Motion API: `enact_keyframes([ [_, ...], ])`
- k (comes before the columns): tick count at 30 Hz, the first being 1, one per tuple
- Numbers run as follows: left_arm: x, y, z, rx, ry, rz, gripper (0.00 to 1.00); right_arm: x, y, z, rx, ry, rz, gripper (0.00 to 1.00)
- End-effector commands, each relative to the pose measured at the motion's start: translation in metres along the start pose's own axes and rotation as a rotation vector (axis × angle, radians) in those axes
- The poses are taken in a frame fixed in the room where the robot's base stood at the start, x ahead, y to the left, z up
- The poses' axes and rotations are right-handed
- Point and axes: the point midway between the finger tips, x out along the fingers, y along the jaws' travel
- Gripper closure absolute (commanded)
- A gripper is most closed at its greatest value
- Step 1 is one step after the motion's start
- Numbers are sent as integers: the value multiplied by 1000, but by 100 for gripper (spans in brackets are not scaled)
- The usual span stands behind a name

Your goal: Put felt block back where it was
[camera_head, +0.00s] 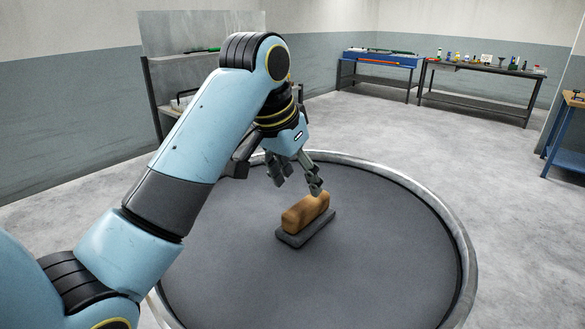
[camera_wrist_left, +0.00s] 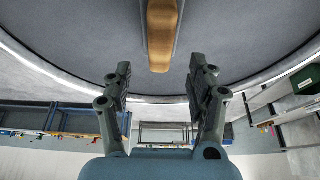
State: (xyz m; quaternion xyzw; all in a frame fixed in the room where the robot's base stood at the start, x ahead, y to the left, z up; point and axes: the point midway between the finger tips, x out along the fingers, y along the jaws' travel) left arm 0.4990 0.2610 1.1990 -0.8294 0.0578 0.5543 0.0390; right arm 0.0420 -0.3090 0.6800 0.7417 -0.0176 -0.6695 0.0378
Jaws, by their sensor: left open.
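A tan-brown block (camera_head: 306,212) with rounded edges lies lengthwise on a flat dark grey slab (camera_head: 292,241), which rests on the round grey table. I cannot tell for sure which of these two is the felt block. My left gripper (camera_head: 297,187) is open and empty, just above and behind the brown block, apart from it as far as I can see. In the left wrist view the brown block (camera_wrist_left: 161,40) shows at the top, beyond the open fingertips (camera_wrist_left: 160,66) and roughly in line with the gap. My right gripper is not in view.
The round table (camera_head: 400,260) has a raised pale metal rim (camera_head: 466,240). Its top is otherwise clear where I see it. A blue-topped bench (camera_head: 380,58), a bench with several small items (camera_head: 480,68) and a shelf rack (camera_head: 160,75) stand away by the walls.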

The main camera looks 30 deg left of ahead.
Motion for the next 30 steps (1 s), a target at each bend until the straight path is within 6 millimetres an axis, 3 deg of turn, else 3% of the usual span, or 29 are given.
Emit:
enact_keyframes([
  [3,-21,-1,0,0,3,-3,42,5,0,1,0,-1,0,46],
  [9,-39,0,0,0,2,-1,42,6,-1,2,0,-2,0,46],
  [30,-40,0,0,-1,-1,-1,42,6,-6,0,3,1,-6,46],
])
